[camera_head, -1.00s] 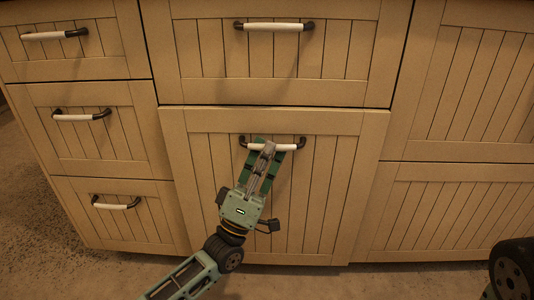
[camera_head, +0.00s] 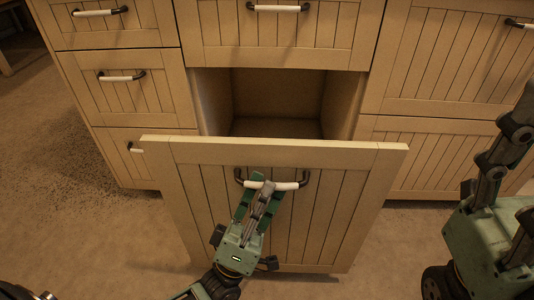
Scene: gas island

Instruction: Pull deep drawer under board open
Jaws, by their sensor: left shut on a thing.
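The deep drawer (camera_head: 330,215) is in the lower middle of the cabinet and stands well out from it. Its front is cream, grooved wood, and behind its top edge the dark inside of the opening (camera_head: 280,100) shows. Its handle (camera_head: 288,186) has a white bar with dark ends. My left gripper (camera_head: 264,186) is shut on this handle near its middle. My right gripper (camera_head: 503,140) is at the right edge, clear of the cabinet handles; its fingers are partly cut off by the frame, and their opening is unclear.
A closed drawer (camera_head: 275,35) with its own handle sits above the opening. Several closed drawers (camera_head: 125,85) stand at the left, and closed fronts (camera_head: 440,60) at the right. Brown floor (camera_head: 100,235) lies free on the left of the drawer.

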